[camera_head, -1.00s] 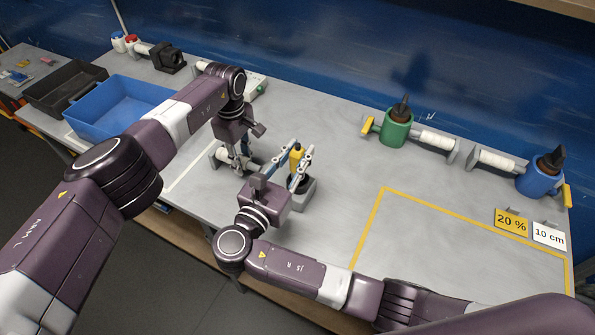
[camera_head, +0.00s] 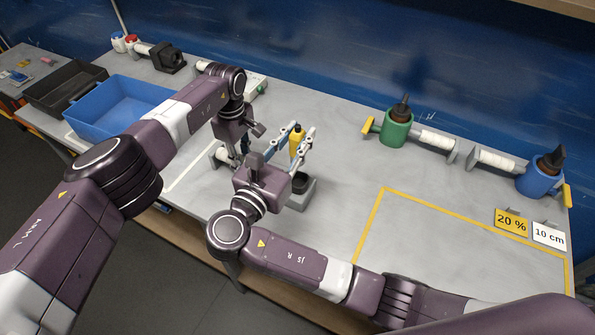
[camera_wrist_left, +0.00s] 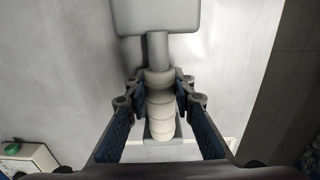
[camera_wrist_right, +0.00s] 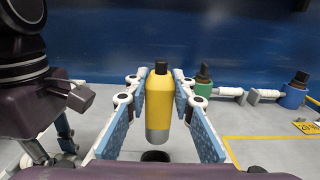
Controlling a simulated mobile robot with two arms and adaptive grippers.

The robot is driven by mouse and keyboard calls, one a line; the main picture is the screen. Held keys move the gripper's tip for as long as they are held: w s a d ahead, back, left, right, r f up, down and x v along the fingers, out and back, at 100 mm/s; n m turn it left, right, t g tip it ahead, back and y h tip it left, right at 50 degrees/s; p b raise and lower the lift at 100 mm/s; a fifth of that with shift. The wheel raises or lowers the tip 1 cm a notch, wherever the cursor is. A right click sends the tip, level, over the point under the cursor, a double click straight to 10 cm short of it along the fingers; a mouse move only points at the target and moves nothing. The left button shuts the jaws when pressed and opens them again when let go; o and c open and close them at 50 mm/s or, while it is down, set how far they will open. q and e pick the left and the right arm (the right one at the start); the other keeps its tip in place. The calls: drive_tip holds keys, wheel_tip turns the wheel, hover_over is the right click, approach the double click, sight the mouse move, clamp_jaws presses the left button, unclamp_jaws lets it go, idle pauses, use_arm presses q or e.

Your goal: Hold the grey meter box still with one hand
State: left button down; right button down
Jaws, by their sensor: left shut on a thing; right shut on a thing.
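The grey meter box (camera_head: 299,201) stands on the table with a dark round opening on top. A pale ridged handle (camera_wrist_left: 160,105) shows in the left wrist view, joined by a stem to a grey block (camera_wrist_left: 157,17) that appears to be this box. My left gripper (camera_wrist_left: 160,84) is shut on the handle; in the head view my arms largely hide it. My right gripper (camera_head: 302,140) is shut on a yellow bottle-like piece (camera_wrist_right: 159,100) with a black top and grey lower end. It hangs upright above the dark opening (camera_wrist_right: 155,156), apart from it.
A blue bin (camera_head: 120,105) and a black tray (camera_head: 65,85) are at the left. A green holder (camera_head: 396,131) and a blue holder (camera_head: 538,180) stand along the back. The yellow-taped area at the right is bare beside the cards (camera_head: 511,222).

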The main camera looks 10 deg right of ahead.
use_arm(q)
drive_tip(key=c, duration=1.6)
unclamp_jaws()
wheel_tip(320, 180, up, 12)
